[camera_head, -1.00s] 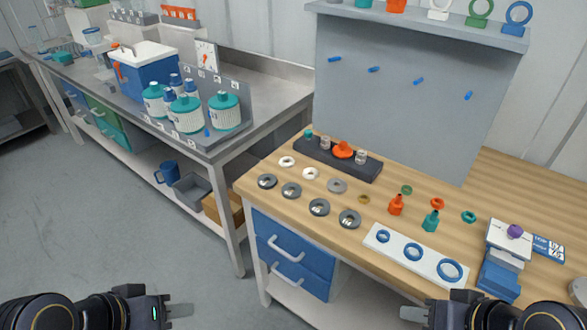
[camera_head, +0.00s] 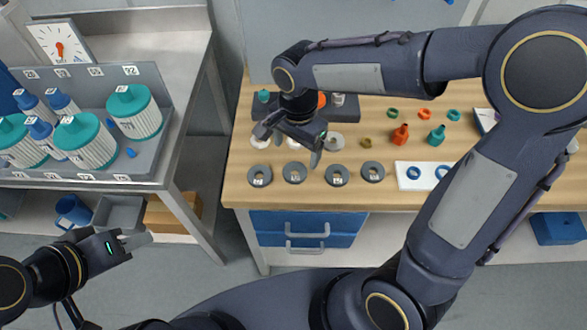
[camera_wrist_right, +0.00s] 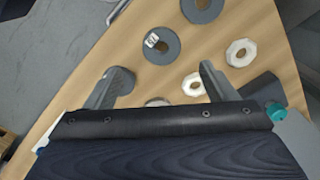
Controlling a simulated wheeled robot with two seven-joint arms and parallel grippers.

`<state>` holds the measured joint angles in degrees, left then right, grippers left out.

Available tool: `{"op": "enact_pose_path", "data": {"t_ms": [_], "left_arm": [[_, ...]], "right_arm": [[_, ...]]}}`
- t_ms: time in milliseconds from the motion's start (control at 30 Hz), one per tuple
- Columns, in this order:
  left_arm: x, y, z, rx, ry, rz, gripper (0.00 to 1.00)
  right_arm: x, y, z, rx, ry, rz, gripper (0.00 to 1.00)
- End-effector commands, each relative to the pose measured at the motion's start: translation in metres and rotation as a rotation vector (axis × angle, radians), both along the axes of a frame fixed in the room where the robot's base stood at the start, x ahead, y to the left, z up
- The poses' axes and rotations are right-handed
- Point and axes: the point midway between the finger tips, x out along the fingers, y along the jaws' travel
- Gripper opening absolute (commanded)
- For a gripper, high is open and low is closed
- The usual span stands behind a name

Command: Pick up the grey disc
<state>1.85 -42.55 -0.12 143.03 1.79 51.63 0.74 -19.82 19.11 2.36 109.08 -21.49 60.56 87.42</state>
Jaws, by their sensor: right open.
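A plain lighter grey disc (camera_head: 336,141) lies flat on the wooden table behind a row of darker grey labelled rings (camera_head: 336,175). In the wrist view, a pale disc (camera_wrist_right: 156,102), probably the same one, shows only its edge above my gripper body. My right gripper (camera_head: 290,145) is open and empty, pointing down above the discs; its fingers also show in the wrist view (camera_wrist_right: 158,72). One dark ring (camera_wrist_right: 122,80) is partly behind its left finger there. My left gripper (camera_head: 140,239) is away from the table, at the lower left; its finger gap is unclear.
White rings (camera_wrist_right: 240,53) lie near the right gripper. A dark rack (camera_head: 347,112) with small vessels stands behind. Orange (camera_head: 400,134) and teal (camera_head: 437,135) pieces and a white board (camera_head: 405,183) are to the right. My right arm covers much of the table's right side.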

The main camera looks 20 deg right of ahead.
Motion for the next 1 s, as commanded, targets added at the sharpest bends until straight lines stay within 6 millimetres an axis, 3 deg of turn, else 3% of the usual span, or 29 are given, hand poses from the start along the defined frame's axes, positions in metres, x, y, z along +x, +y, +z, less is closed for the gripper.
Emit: {"op": "enact_pose_path", "data": {"t_ms": [367,600,933,1000], "left_arm": [[0.000,0.000,0.003,0.000,0.000,0.000,0.36],[0.000,0.000,0.007,0.000,0.000,0.000,0.36],[0.000,0.000,0.007,0.000,0.000,0.000,0.36],[0.000,0.000,0.007,0.000,0.000,0.000,0.36]], "right_arm": [[0.003,0.007,-0.039,-0.019,0.013,-0.033,0.78],[0.002,0.008,-0.074,-0.019,0.013,-0.031,0.78],[0.002,0.008,-0.083,-0.017,0.009,-0.032,0.78],[0.002,0.008,-0.083,-0.017,0.009,-0.032,0.70]]}}
